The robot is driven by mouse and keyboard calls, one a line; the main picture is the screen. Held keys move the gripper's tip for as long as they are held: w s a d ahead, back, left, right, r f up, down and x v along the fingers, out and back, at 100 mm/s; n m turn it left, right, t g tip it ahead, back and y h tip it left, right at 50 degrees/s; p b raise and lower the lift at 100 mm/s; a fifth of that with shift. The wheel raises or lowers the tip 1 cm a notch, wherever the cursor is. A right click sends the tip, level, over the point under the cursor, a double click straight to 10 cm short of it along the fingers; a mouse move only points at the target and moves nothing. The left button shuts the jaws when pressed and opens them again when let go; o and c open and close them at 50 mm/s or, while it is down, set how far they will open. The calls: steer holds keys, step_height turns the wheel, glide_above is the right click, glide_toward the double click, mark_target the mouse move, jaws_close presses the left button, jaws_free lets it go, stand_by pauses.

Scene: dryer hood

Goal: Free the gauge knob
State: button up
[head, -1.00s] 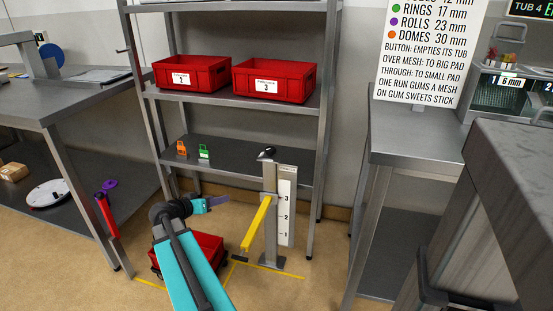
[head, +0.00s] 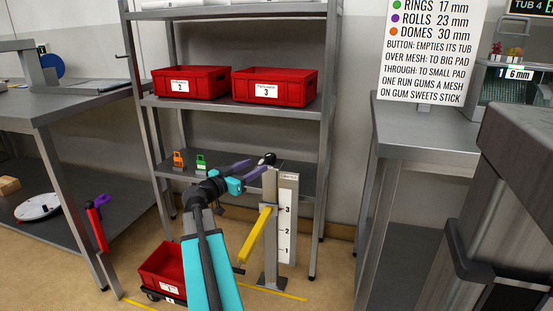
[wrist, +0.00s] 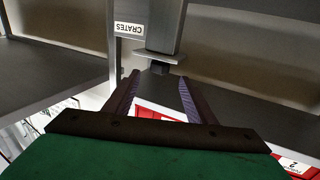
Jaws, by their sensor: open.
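The gauge (head: 270,230) is an upright grey metal post with a yellow arm (head: 258,235) and a white scale numbered 1 to 3. Its black knob (head: 269,158) sits at the top of the post. My gripper (head: 260,168) is open beside the post top, its purple fingers pointing at the knob. In the wrist view, the open fingers (wrist: 158,77) point at the dark knob (wrist: 158,68), which shows roughly between their tips, beyond a flat metal cap. I cannot tell whether a finger touches it. Nothing is held.
A shelf rack stands behind with two red crates (head: 191,81) (head: 275,87) above, and an orange padlock-like piece (head: 178,159) and a green one (head: 201,162) on the lower shelf. Another red crate (head: 165,268) is on the floor. Benches stand at both sides.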

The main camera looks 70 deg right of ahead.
mark_target(270, 157)
steer(key=shift+b+x, duration=1.7)
steer(key=shift+x, duration=5.2)
steer(key=c, duration=1)
steer(key=shift+c, duration=0.2)
